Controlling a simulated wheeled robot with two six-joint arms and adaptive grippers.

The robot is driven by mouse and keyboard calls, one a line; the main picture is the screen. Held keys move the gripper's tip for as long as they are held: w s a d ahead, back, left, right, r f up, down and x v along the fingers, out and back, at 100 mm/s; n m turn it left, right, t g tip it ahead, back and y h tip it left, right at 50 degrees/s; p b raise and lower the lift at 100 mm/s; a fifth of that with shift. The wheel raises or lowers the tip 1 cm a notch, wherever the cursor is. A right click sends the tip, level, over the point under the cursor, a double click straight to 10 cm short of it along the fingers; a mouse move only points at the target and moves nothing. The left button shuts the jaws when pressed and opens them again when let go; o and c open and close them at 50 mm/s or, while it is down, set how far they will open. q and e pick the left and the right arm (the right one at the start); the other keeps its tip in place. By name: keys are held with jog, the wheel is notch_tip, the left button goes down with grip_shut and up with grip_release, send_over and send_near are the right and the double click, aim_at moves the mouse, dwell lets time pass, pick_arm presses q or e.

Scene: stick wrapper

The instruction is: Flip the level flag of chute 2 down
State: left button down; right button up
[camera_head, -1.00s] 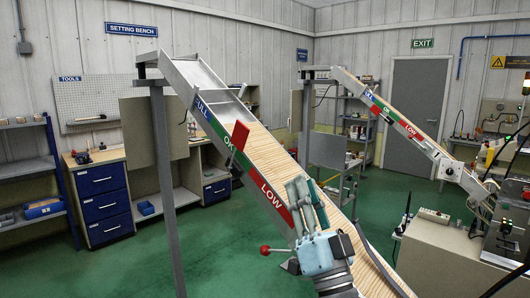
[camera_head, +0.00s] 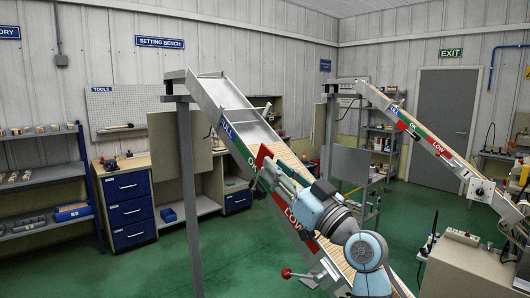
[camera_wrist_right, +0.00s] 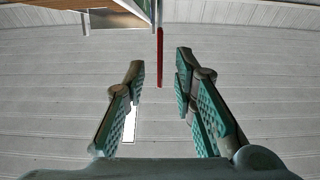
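The near chute (camera_head: 215,100) slopes down to the right and carries a band reading FULL, OK and LOW. Its red level flag (camera_head: 263,154) stands up at the OK part. My right gripper (camera_head: 268,172) is at the flag's lower edge in the head view, partly covering the band. In the right wrist view the gripper (camera_wrist_right: 160,75) is open, and the flag (camera_wrist_right: 159,62) shows as a thin red strip edge-on between and beyond the fingertips. Contact cannot be told. No chute number is readable. My left gripper is not in view.
A second chute (camera_head: 460,165) with a similar band stands farther back at the right. A red-knobbed lever (camera_head: 286,272) sticks out below the near chute. A grey post (camera_head: 189,200) holds up the near chute's top. Green floor (camera_head: 235,265) is open at the left.

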aim_at(263, 155)
jog(key=x, duration=0.5)
jog(key=shift+w+a+r+p, duration=0.15)
jog(key=shift+w+p, duration=0.1)
jog(key=shift+p, duration=0.05)
jog(key=shift+c, duration=0.6)
grip_shut()
